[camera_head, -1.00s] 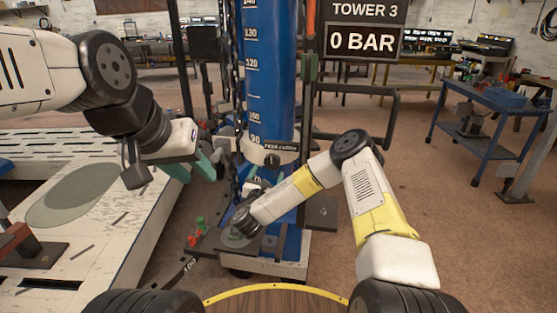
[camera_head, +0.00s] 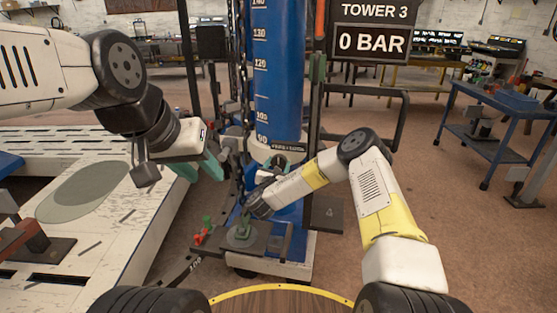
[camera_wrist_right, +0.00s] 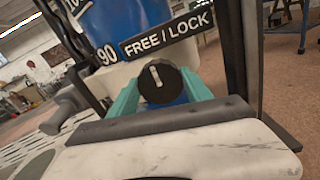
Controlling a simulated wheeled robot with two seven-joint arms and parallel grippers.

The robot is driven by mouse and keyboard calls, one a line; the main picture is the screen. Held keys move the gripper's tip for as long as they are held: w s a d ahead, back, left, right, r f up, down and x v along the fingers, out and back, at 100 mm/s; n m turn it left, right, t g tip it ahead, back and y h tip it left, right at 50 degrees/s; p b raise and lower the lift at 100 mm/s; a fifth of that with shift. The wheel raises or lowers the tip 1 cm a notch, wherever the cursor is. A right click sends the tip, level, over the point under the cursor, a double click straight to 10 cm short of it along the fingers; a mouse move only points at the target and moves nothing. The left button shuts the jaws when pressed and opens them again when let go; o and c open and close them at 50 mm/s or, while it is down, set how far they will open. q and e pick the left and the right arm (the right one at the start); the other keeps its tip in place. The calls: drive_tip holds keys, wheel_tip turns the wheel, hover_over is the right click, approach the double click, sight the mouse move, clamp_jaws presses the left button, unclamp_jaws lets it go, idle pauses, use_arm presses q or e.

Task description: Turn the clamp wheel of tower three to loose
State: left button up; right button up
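The clamp wheel is a round black knob (camera_wrist_right: 158,82) with a white mark pointing nearly straight up, under the FREE / LOCK label (camera_wrist_right: 168,35) on tower three's blue column (camera_head: 278,75). The label also shows small in the head view (camera_head: 289,147). In the right wrist view my right gripper (camera_wrist_right: 160,78) has its teal fingers spread, one on each side of the knob. I cannot tell whether they touch it. In the head view my right wrist (camera_head: 262,203) is in front of the column's foot. My left gripper (camera_head: 199,171) is open and empty, left of the column.
A sign (camera_head: 371,32) reads TOWER 3, 0 BAR. A chain (camera_head: 241,90) hangs left of the column. Small green and red fittings (camera_head: 203,233) sit on the low plate at its foot. A slotted white table (camera_head: 95,240) is on the left; a blue cart (camera_head: 497,125) stands right.

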drive_tip(key=c, duration=0.6)
drive_tip(key=shift+c, duration=0.2)
